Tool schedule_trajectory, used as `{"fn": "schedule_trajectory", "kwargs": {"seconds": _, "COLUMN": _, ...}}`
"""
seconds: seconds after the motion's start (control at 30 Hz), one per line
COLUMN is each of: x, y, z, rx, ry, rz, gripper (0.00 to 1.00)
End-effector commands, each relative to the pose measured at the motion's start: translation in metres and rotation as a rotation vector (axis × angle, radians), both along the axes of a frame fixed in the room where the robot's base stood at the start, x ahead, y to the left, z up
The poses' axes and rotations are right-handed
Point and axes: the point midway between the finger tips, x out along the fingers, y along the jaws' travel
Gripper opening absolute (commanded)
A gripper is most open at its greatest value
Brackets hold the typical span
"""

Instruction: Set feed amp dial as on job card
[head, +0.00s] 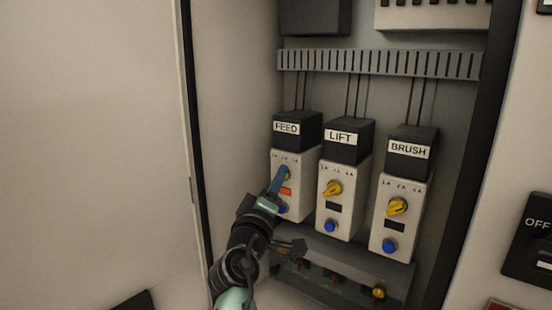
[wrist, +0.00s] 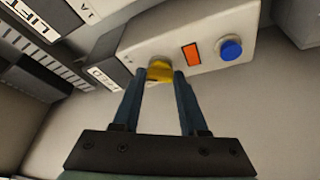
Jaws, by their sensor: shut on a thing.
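The FEED unit (head: 293,205) is a white box with a black top labelled FEED, at the left of a row of three in the cabinet. Its yellow dial (wrist: 160,69) sits between the blue fingers of my gripper (wrist: 162,76) in the wrist view, and the gripper is shut on it. In the head view my gripper (head: 284,174) covers most of that dial, so its setting cannot be read. The FEED unit's orange window (wrist: 192,56) and blue button (wrist: 230,48) show beside the dial. No job card can be made out.
The LIFT unit (head: 336,218) and BRUSH unit (head: 391,238) stand close to the right, each with a yellow dial, dark window and blue button. A slotted grey duct (head: 375,64) runs above. The cabinet's left wall (head: 235,110) is near my arm.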

Motion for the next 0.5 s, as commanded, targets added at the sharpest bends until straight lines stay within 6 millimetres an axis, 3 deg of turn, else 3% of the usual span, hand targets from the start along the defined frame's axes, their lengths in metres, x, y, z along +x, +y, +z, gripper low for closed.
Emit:
{"fn": "schedule_trajectory", "kwargs": {"seconds": 0.03, "x": -0.0003, "y": -0.0014, "z": 0.0103, "rx": -0.033, "ry": 0.029, "rz": -0.002, "gripper": 0.00}}
{"fn": "schedule_trajectory", "kwargs": {"seconds": 0.5, "x": -0.0008, "y": -0.0015, "z": 0.0085, "rx": -0.311, "ry": 0.230, "rz": 0.000, "gripper": 0.00}}
